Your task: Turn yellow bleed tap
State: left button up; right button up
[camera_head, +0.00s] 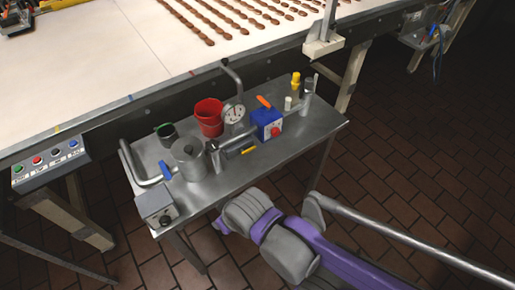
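A small yellow lever (249,151) lies low beside the horizontal grey pipe on the metal table, right of the middle. A yellow-topped fitting (296,79) stands upright near the table's far right corner. I cannot tell which of the two is the bleed tap. A purple and grey arm of mine (325,255) reaches in from the lower right and ends at the table's front edge, apart from both yellow parts. I see no gripper fingers on it. My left gripper is not in view.
The metal table (285,160) also carries a red bucket (209,118), a gauge (234,116), a blue box (267,122) with an orange lever, a grey canister (189,157) and a blue handle (165,170). A conveyor (120,65) runs behind. Open tiled floor lies right.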

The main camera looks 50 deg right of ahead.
aim_at(243, 152)
jog(key=z, duration=1.55)
jog(key=u, duration=0.65)
jog(key=l+u, duration=0.25)
jog(key=u, duration=0.2)
jog(key=l+u, duration=0.2)
jog(key=u, duration=0.3)
jog(key=l+u, duration=0.25)
jog(key=u, duration=0.2)
jog(key=k+l+u, duration=0.25)
jog(key=l+u, duration=0.15)
jog(key=k+l+u, duration=0.35)
jog(key=l, duration=0.15)
jog(key=k+l+u, duration=0.15)
jog(key=k+l, duration=0.9)
jog(key=i+l, duration=0.15)
jog(key=l, duration=0.25)
